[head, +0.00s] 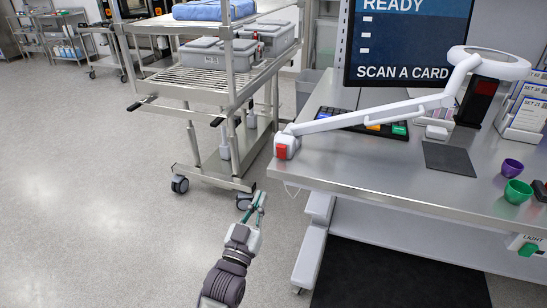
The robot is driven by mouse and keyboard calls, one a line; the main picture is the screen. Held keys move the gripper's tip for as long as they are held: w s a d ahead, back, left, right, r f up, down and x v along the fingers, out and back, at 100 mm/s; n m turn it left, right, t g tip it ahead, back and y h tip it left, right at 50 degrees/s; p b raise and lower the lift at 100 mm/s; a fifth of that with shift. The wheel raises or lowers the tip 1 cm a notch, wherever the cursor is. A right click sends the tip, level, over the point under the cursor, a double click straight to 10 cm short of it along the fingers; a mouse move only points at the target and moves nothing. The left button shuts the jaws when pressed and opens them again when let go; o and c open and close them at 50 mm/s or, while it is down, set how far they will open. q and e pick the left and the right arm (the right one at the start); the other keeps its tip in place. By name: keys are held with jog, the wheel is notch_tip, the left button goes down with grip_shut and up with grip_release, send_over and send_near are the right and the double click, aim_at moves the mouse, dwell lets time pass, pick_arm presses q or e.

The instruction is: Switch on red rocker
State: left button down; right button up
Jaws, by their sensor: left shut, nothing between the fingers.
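The red rocker (281,151) is on the white base (292,142) of a jointed lamp arm, at the left corner of the steel table (340,170). Its on or off position is too small to tell. My left gripper (259,198) is shut and empty. In the picture it is below and a little left of the rocker, apart from it, in front of the table's left end. My right gripper is not in view.
The white lamp arm (375,108) reaches over the table past a keyboard (350,122) and a screen (410,40). A dark pad (448,158), a purple cup (511,167) and a green cup (517,192) are further right. A steel cart (190,85) stands left; open floor lies before it.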

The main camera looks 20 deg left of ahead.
pick_arm(q)
jog(key=p, duration=0.2)
send_near(280, 148)
jog(key=x, duration=0.7)
jog(key=shift+w, duration=0.25)
jog(key=shift+w+r, duration=0.15)
jog(key=shift+r, duration=0.1)
jog(key=shift+f, duration=0.1)
